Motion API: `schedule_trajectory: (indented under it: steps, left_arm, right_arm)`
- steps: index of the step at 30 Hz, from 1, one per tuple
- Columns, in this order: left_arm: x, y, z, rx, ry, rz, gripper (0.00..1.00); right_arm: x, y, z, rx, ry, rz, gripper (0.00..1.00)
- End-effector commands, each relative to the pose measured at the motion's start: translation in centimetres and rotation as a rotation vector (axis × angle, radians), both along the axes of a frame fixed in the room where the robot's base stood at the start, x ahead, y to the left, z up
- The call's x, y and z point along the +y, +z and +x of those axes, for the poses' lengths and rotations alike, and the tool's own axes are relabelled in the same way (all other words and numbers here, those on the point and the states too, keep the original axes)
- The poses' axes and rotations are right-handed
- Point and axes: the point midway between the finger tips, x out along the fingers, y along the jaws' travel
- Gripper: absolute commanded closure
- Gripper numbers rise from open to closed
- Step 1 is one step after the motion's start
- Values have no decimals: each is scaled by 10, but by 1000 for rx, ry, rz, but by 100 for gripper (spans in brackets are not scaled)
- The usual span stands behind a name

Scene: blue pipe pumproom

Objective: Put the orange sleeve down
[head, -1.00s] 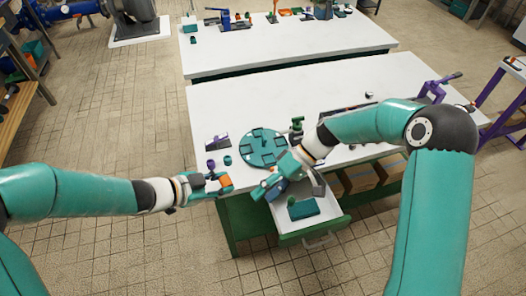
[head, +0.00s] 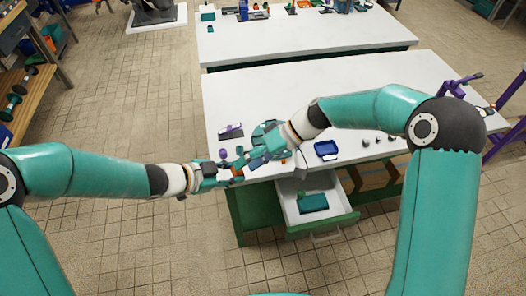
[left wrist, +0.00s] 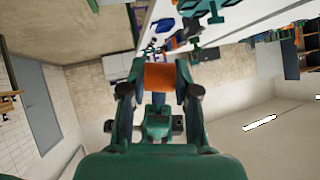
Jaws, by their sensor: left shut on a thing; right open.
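The orange sleeve (head: 238,171) is small in the head view, at the end of my left arm by the workbench's near left edge. In the left wrist view the orange sleeve (left wrist: 159,77) sits between the two fingertips. My left gripper (head: 234,173) is shut on it, and it also shows in the left wrist view (left wrist: 159,84). Whether the sleeve touches the bench cannot be told. My right gripper (head: 254,161) is open, close to the left one over the front edge; its fingertips are hard to make out.
A purple item (head: 231,130) stands left. An open drawer (head: 333,223) below holds a teal box (head: 313,202).

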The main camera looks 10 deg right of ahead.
Motion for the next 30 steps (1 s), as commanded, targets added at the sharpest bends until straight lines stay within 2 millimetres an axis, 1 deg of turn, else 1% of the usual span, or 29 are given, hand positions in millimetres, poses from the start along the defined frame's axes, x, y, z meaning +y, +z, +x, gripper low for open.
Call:
schedule_trajectory:
  steps: [1,3,6,11,18,20,21,28,29,30]
  left_arm:
    - [0,0,0,0,0,0,100]
    - [0,0,0,0,0,0,100]
    - [0,0,0,0,0,0,100]
    - [0,0,0,0,0,0,100]
    - [0,0,0,0,0,0,100]
    - [0,0,0,0,0,0,100]
    - [0,0,0,0,0,0,100]
    - [0,0,0,0,0,0,100]
    - [0,0,0,0,0,0,100]
    - [0,0,0,1,1,0,100]
  right_arm:
    - [7,-5,-1,3,2,1,41]
    - [13,-10,-1,2,1,0,41]
    - [20,-16,-2,2,0,0,41]
    - [24,-19,-2,1,-1,0,41]
    - [24,-19,-2,1,-1,0,41]
    - [24,-19,-2,1,-1,0,51]
    - [24,-19,-2,1,-1,0,57]
    - [25,-19,-3,2,0,0,96]
    - [25,-19,-3,2,1,1,100]
    - [25,-19,-3,2,1,1,100]
